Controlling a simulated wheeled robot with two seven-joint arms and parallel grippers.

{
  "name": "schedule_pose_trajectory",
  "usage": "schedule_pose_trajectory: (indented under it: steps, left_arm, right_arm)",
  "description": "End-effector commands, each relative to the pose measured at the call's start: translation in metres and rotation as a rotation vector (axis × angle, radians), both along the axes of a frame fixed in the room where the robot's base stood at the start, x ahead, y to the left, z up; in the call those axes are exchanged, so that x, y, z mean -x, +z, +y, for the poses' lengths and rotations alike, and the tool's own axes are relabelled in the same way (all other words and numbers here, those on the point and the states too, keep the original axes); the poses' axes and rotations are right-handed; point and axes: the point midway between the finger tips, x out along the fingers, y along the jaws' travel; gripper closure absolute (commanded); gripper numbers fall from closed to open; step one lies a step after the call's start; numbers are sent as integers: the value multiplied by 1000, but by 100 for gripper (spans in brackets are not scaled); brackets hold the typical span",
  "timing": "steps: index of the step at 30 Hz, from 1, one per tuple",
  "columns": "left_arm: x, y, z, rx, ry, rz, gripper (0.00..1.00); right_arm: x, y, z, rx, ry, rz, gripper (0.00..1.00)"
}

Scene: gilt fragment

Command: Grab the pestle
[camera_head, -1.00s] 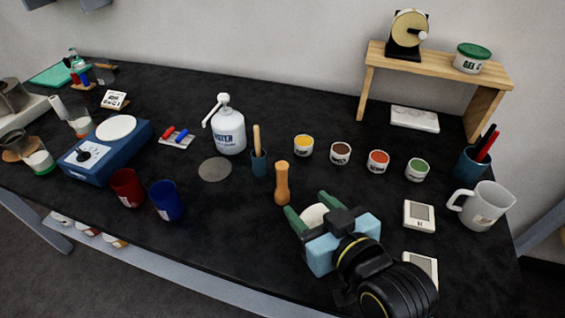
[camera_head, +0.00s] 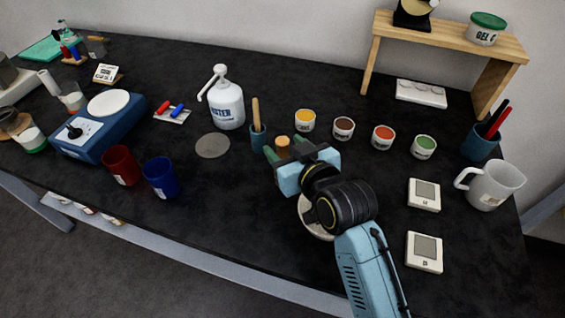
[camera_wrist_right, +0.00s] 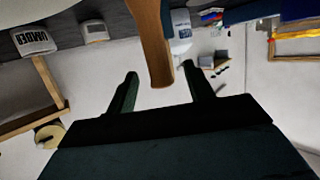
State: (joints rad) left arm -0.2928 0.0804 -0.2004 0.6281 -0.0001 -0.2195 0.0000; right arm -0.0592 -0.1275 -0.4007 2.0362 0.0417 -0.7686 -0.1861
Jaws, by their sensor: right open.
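The pestle is a light brown wooden piece; in the head view only its rounded top (camera_head: 282,142) shows, and the rest is hidden behind my right gripper (camera_head: 284,149). In the right wrist view the pestle (camera_wrist_right: 151,42) appears between the two dark green fingers of my right gripper (camera_wrist_right: 163,76), with a gap on each side. The right gripper is open and holds nothing. A pale round mortar (camera_head: 314,218) is partly covered by my right arm. My left gripper is not in view.
A blue cup with a wooden stick (camera_head: 258,139) stands close left of the pestle. Several small paint jars (camera_head: 304,120) line up to the right. A white bottle (camera_head: 226,104) stands behind left. The dark tabletop (camera_head: 235,205) is clear in front left.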

Motion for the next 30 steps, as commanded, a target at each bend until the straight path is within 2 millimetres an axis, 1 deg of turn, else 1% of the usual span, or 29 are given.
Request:
schedule_pose_trajectory:
  steps: [1, 4, 12, 14, 24, 25, 30]
  left_arm:
    - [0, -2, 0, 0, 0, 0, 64]
    - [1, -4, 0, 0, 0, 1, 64]
    - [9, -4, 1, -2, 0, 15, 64]
    - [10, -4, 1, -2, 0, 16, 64]
    - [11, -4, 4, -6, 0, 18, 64]
    - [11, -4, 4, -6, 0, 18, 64]
    - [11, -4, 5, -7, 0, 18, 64]
  right_arm:
    - [-6, -2, 4, -2, 1, 0, 47]
    - [-14, -5, 8, -1, 1, -1, 47]
    - [-17, -5, 9, 0, 0, 0, 47]
    - [-17, -5, 9, 0, 0, 0, 54]
    - [-17, -5, 9, 0, 0, 0, 98]
    - [-17, -5, 9, 0, 0, 0, 100]
    - [-17, -5, 9, 0, 0, -1, 100]
